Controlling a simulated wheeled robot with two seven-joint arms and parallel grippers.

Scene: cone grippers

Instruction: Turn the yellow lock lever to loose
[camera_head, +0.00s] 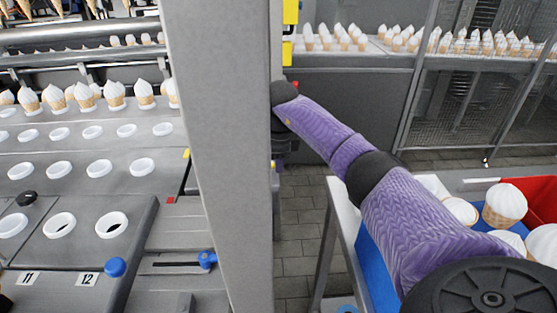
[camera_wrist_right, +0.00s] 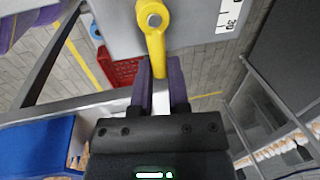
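The yellow lock lever (camera_wrist_right: 156,40) shows in the right wrist view, with a bolt at its round upper end. It hangs down from a grey plate, and its lower end is between the two purple fingers of my right gripper (camera_wrist_right: 160,86). The fingers lie close against both sides of the lever and look shut on it. In the head view my right arm reaches toward the grey post, and the gripper itself is not clearly seen there. My left gripper is in neither view.
A broad grey post (camera_head: 222,150) blocks the middle of the head view. Cones stand in rows on the left machine (camera_head: 60,200). A scale label (camera_wrist_right: 229,15) is beside the lever.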

